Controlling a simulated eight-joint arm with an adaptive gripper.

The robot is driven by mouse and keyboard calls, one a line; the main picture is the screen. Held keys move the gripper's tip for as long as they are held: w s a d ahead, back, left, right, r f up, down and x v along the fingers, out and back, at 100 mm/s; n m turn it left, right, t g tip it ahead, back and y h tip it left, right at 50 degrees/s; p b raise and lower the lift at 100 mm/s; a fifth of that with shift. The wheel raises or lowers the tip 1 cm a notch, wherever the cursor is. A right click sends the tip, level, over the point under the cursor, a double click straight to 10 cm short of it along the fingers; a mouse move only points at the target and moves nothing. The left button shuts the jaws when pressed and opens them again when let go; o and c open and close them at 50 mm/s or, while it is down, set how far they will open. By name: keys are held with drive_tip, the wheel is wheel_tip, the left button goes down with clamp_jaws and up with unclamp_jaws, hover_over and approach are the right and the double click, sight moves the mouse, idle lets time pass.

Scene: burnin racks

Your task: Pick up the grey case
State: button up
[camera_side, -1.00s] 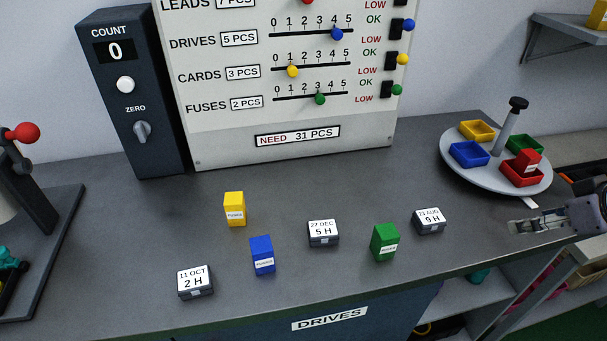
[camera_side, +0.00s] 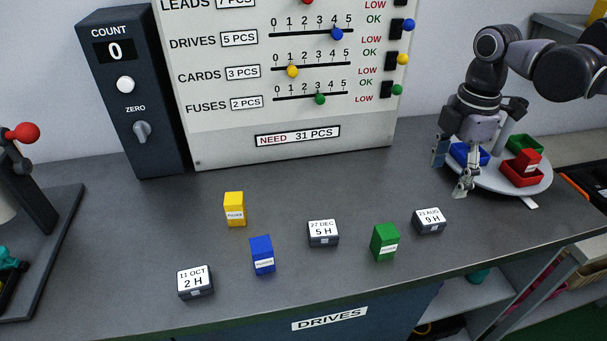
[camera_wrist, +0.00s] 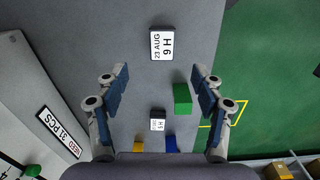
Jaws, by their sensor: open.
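Three small dark grey cases with white labelled tops lie on the grey bench: "23 AUG 9 H" (camera_side: 429,221) at the right, "27 DEC 5 H" (camera_side: 323,233) in the middle and "11 OCT 2 H" (camera_side: 195,282) at the front left. My gripper (camera_side: 451,170) is open and empty, pointing down above the bench behind the 23 AUG case, in front of the round tray. In the wrist view the 23 AUG case (camera_wrist: 163,43) lies ahead of the open fingers (camera_wrist: 159,88), and the 27 DEC case (camera_wrist: 157,120) shows between them. The 11 OCT case cannot be made out there.
A green block (camera_side: 385,242) stands between the 23 AUG and 27 DEC cases. Yellow (camera_side: 234,209) and blue (camera_side: 262,255) blocks stand to the left. The round tray (camera_side: 541,186) holds coloured bins. The counter board (camera_side: 285,149) stands behind. The bench's front edge is close to the cases.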

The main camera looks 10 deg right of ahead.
hover_over(432, 216)
drive_tip(key=f, duration=0.4)
drive_tip(key=shift+w+f, duration=0.2)
drive_tip(key=shift+f, duration=0.05)
drive_tip(key=shift+s+f, duration=0.2)
drive_tip(key=shift+f, duration=3)
drive_tip(key=c, duration=1.3)
